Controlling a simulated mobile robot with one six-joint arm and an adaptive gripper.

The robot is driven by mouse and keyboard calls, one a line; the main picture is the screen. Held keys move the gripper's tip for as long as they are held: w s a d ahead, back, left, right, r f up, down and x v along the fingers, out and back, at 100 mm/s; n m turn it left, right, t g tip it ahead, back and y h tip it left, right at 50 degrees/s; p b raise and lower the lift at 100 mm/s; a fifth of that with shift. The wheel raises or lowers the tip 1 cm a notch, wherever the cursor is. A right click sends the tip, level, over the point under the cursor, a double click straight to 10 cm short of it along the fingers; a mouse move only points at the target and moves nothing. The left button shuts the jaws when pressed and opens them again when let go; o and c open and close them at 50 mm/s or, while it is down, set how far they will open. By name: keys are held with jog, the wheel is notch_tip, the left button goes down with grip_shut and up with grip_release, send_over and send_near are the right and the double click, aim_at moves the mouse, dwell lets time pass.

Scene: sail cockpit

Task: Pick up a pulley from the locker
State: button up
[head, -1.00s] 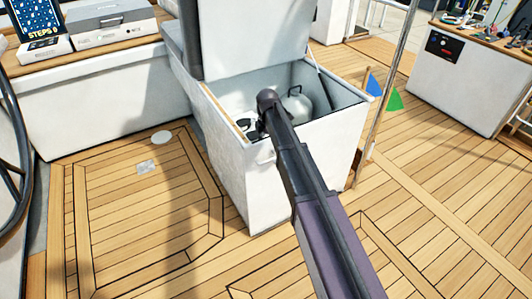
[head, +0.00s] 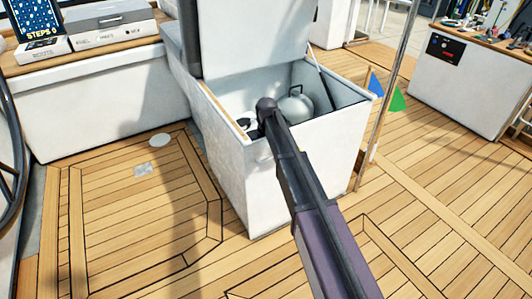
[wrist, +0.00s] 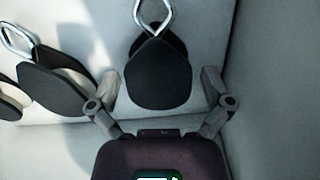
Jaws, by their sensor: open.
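In the wrist view, a black pulley (wrist: 158,78) with a silver shackle lies on the pale locker floor, between and beyond my open fingers. My gripper (wrist: 160,92) is open and holds nothing. A second black pulley (wrist: 50,85) with a shackle lies to its left, and part of a third pulley (wrist: 8,100) shows at the left edge. In the head view, the white locker (head: 315,137) stands with its lid (head: 255,40) raised. My arm reaches over its front wall, and my gripper is hidden inside. A dark piece of a pulley (head: 243,124) shows left of my arm.
A grey round metal container (head: 297,105) with a handle stands in the locker, right of my arm. A locker wall (wrist: 275,80) is close to my gripper's right. A metal post (head: 388,85) rises outside the locker's right side.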

dwell(0.3)
jog(key=c, duration=1)
jog(key=shift+r, duration=0.15)
notch_tip(320, 180, up, 10)
jog(key=p, duration=1)
